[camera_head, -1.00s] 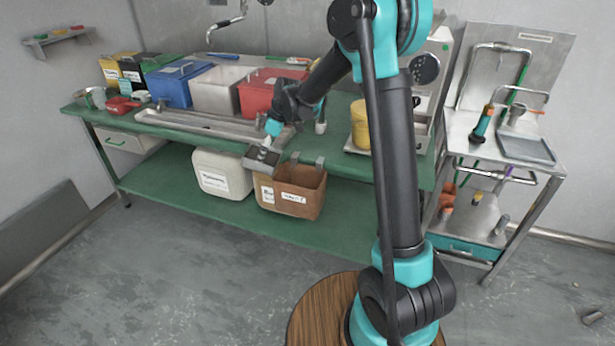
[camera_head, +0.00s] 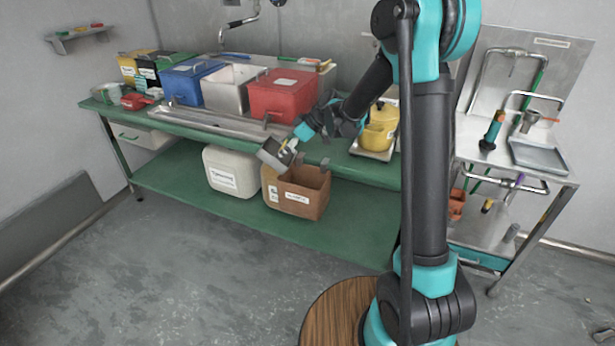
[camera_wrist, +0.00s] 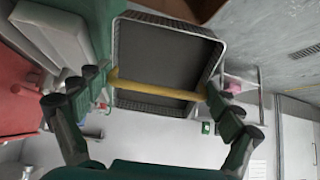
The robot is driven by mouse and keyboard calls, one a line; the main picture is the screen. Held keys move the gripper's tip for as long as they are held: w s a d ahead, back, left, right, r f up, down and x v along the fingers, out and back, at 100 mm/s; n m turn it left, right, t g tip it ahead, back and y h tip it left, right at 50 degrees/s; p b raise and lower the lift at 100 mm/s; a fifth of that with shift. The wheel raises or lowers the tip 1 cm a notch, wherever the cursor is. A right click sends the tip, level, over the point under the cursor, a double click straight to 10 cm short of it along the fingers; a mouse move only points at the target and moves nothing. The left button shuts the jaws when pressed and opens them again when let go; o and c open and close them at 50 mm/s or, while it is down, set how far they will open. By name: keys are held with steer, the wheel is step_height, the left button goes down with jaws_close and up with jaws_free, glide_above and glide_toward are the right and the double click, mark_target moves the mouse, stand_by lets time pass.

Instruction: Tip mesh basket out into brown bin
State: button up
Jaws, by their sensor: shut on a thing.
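The mesh basket (camera_head: 273,153) is a small grey box with a yellow handle bar. My gripper (camera_head: 290,144) is shut on this handle and holds the basket tilted at the upper left rim of the brown bin. In the wrist view the basket (camera_wrist: 165,50) shows a dark grey interior, and the yellow handle (camera_wrist: 155,90) runs across between my fingers (camera_wrist: 160,84). I cannot make out any contents. I cannot tell whether basket and bin touch, and the bin's floor is hidden.
A white labelled container (camera_head: 232,171) stands left of the bin. A yellow container (camera_head: 380,128) is right of my gripper. Open floor lies in front.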

mark_target(292, 161)
steer(key=shift+d+r, duration=0.1)
steer(key=shift+d, duration=0.1)
steer(key=shift+s+d+f+y, duration=0.15)
steer(key=shift+d+f+y, duration=0.4)
steer(key=shift+y, duration=0.45)
steer(key=shift+s+d+r+t+y, duration=0.1)
steer(key=shift+d+r+t+y, duration=0.2)
steer(key=shift+y, duration=0.5)
steer(key=shift+s+d+r+t+y, duration=0.1)
steer(key=shift+d+t+y, duration=0.3)
steer(key=shift+y, duration=0.4)
steer(key=shift+w, duration=0.1)
